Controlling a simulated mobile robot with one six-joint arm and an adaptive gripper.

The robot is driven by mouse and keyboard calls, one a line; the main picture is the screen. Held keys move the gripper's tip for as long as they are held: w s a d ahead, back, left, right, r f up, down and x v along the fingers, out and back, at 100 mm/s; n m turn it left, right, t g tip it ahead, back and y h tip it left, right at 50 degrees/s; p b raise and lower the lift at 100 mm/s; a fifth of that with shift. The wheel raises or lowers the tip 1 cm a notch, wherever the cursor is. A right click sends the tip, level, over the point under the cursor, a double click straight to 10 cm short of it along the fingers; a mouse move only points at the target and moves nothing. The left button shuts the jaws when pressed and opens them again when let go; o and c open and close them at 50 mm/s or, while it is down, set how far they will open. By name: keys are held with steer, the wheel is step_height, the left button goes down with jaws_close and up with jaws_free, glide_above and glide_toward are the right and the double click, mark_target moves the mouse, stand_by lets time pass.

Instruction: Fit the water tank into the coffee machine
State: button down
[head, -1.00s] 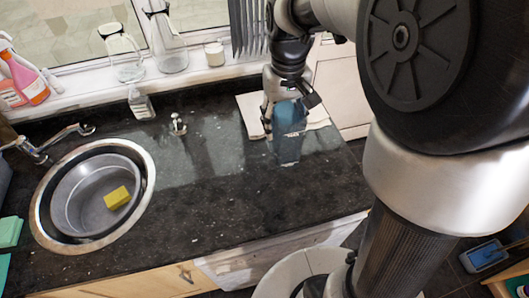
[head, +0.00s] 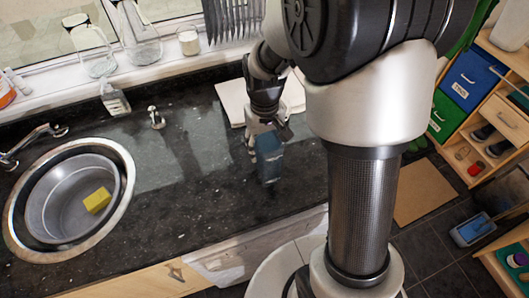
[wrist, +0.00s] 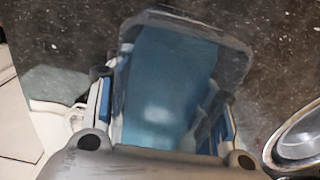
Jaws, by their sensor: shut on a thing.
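The water tank (head: 268,158) is a blue, see-through box with a clear rim. My gripper (head: 264,136) is shut on it over the dark granite counter, in front of the white cloth. I cannot tell whether its bottom touches the counter. In the wrist view the tank (wrist: 168,85) fills the middle, with a finger of my gripper (wrist: 160,112) along each side. I do not make out the coffee machine in either view.
A round sink (head: 20,205) with a yellow sponge (head: 97,200) is at the left. The white cloth (head: 232,103) lies behind the tank. Glass jugs (head: 140,40) stand on the windowsill. The counter between sink and tank is clear. Shelves with bins (head: 470,78) stand at the right.

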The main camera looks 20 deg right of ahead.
steer(key=shift+f+b, duration=0.35)
steer(key=shift+f, duration=1.15)
steer(key=shift+f, duration=0.15)
steer(key=c, duration=0.7)
jaws_free()
steer(key=shift+c, duration=0.2)
